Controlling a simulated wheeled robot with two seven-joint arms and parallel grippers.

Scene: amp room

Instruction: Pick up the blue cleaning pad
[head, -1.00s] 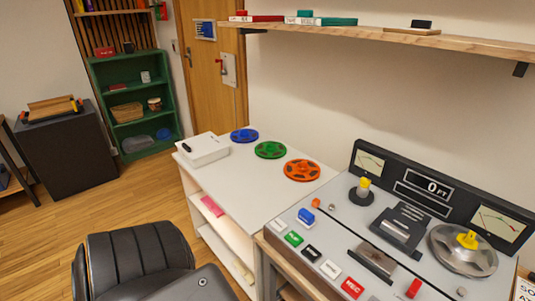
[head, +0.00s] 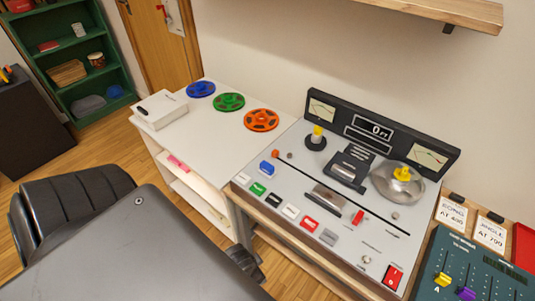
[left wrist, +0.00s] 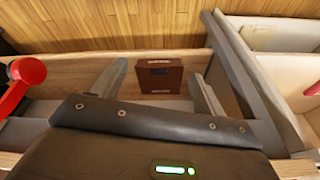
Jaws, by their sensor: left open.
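A small blue block (head: 267,168) lies on the left part of the grey tape machine's top (head: 330,200), above the row of coloured buttons. It may be the blue cleaning pad; its material is too small to tell. My left gripper (left wrist: 160,69) is open and empty in the left wrist view. A dark red box (left wrist: 160,78) shows beyond and between its fingers, apart from them. The blue block does not show in that view. My right gripper is in neither view.
A white cabinet (head: 180,131) with blue (head: 201,89), green (head: 229,102) and orange (head: 261,120) reels stands left of the machine. A mixer (head: 480,270) is at the lower right. A wall shelf (head: 445,10) hangs above.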

